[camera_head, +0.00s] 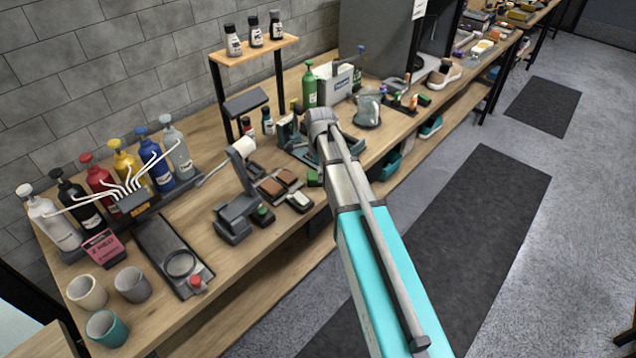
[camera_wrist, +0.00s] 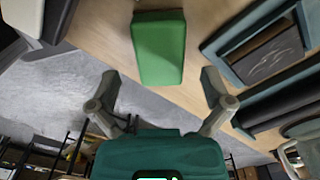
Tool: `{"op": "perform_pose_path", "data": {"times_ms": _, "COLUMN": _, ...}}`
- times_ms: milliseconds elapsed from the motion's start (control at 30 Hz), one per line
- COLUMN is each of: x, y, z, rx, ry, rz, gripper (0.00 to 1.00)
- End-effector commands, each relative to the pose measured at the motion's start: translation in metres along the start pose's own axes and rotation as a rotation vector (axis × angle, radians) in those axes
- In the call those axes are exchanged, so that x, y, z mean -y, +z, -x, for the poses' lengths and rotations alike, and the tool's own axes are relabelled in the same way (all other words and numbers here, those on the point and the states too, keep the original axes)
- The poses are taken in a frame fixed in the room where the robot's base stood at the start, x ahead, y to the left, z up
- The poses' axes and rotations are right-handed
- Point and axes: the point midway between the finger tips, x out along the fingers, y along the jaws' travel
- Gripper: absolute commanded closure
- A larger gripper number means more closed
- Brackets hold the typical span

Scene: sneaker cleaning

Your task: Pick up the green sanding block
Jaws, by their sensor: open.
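The green sanding block (camera_wrist: 160,48) lies on the wooden bench top in the wrist view, near the bench edge. A small green block (camera_head: 314,178) beside my arm in the head view looks like the same one. My gripper (camera_wrist: 160,80) is open and empty in the wrist view. Its two fingers are spread wide, one toward each side of the block, with the block just beyond the tips. I see no contact. In the head view my arm reaches over the bench and its end is hard to make out.
A grey-teal tray (camera_wrist: 265,55) lies to the right of the block in the wrist view. Brown brushes or pads (camera_head: 280,183), a dark grey stand (camera_head: 236,218) and a green bottle (camera_head: 310,87) stand around on the bench. The floor lies past the bench edge.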

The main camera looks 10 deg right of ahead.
Motion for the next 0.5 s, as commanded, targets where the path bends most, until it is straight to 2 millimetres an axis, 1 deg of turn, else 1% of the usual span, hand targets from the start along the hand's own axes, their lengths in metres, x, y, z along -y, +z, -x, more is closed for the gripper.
{"op": "perform_pose_path", "data": {"times_ms": 33, "x": 0.001, "y": 0.000, "z": -0.008, "rx": 0.000, "ry": 0.000, "rz": 0.000, "gripper": 0.00}}
{"op": "perform_pose_path", "data": {"times_ms": 200, "x": 0.000, "y": 0.000, "z": -0.020, "rx": 0.000, "ry": 0.000, "rz": 0.000, "gripper": 0.00}}
{"op": "perform_pose_path", "data": {"times_ms": 333, "x": 0.000, "y": 0.000, "z": -0.024, "rx": 0.000, "ry": 0.000, "rz": 0.000, "gripper": 0.00}}
{"op": "perform_pose_path", "data": {"times_ms": 500, "x": 0.000, "y": 0.000, "z": -0.025, "rx": 0.000, "ry": 0.000, "rz": 0.000, "gripper": 0.00}}
